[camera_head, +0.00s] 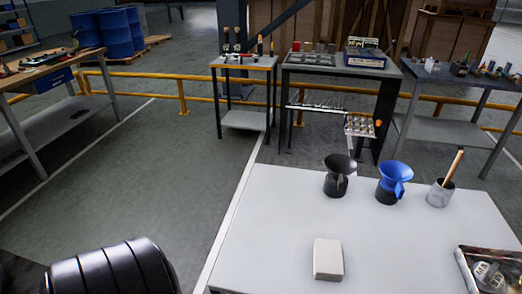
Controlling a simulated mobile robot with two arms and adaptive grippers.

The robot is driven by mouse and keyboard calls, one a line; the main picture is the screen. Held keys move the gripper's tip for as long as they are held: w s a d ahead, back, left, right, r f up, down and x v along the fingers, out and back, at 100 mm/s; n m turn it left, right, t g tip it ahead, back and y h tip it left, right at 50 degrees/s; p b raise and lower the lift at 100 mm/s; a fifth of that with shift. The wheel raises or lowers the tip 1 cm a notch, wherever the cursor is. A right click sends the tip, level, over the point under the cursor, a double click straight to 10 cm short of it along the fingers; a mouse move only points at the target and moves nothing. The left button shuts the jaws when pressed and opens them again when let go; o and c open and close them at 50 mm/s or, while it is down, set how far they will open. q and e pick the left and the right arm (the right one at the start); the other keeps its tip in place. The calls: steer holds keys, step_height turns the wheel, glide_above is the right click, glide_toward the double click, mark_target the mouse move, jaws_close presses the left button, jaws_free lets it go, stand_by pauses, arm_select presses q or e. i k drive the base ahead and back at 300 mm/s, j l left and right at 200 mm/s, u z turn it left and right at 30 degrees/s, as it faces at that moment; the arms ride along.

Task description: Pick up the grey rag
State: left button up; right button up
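A light grey, folded, block-shaped piece (328,258), which looks like the grey rag, lies on the white tabletop (270,215) near the bottom middle of the head view. Its top is flat and its edges are clear of other things. Nothing is touching it from above. Neither of my grippers shows in this view, so I cannot see whether they are open or shut.
On the same table stand a black funnel-topped can (338,178), a blue one (393,182) and a grey pot with a wooden-handled tool (440,192). A tray of metal parts (490,272) lies at right. Tabletop around the rag is free. Benches stand behind.

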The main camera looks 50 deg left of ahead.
mark_target(328, 263)
steer(key=j+u, duration=0.15)
steer(key=u, duration=0.6)
steer(key=z, duration=0.3)
steer(key=k+j, duration=0.05)
